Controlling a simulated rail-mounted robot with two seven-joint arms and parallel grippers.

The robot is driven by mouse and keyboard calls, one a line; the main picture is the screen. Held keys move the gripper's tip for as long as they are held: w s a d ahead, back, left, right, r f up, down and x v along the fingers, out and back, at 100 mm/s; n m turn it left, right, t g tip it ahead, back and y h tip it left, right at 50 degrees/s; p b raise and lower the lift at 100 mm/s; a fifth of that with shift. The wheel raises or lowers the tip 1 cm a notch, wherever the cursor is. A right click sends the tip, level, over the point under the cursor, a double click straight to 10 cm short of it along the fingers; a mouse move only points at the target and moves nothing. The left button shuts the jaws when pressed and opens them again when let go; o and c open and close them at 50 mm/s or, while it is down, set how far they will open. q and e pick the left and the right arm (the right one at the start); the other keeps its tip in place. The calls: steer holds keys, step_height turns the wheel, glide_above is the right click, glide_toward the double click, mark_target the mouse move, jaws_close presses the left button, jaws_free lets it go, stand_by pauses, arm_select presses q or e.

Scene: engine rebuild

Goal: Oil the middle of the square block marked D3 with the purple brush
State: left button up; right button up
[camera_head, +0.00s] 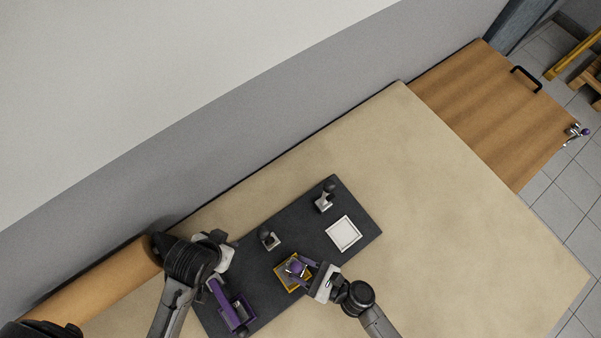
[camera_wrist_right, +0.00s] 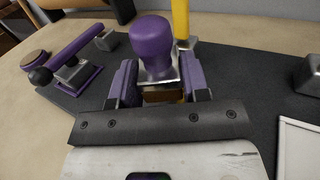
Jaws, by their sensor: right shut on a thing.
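My right gripper (camera_head: 312,271) is shut on a purple-knobbed tool with a metal collar, which looks like the purple brush (camera_head: 296,267). In the right wrist view the brush's rounded purple knob (camera_wrist_right: 152,38) stands upright between my purple fingers (camera_wrist_right: 155,92). It is over or in a small yellow-framed square holder (camera_head: 282,285); its lower end is hidden.
In the right wrist view a yellow post (camera_wrist_right: 181,18) stands behind the brush. Beige tabletop (camera_head: 450,210) is free on the right.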

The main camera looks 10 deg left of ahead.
mark_target(300, 270)
step_height(300, 270, up, 2)
steer(key=shift+s+a+p, duration=0.15)
steer(key=shift+p, duration=0.5)
step_height(300, 270, up, 4)
steer(key=p, duration=0.3)
steer(key=shift+f, duration=0.2)
arm_select(q)
steer(key=r, duration=0.5)
steer(key=shift+s+a, duration=0.15)
steer(key=shift+a, duration=0.15)
steer(key=shift+d, duration=0.2)
steer(key=shift+a+f, duration=0.1)
steer(key=shift+a, duration=0.15)
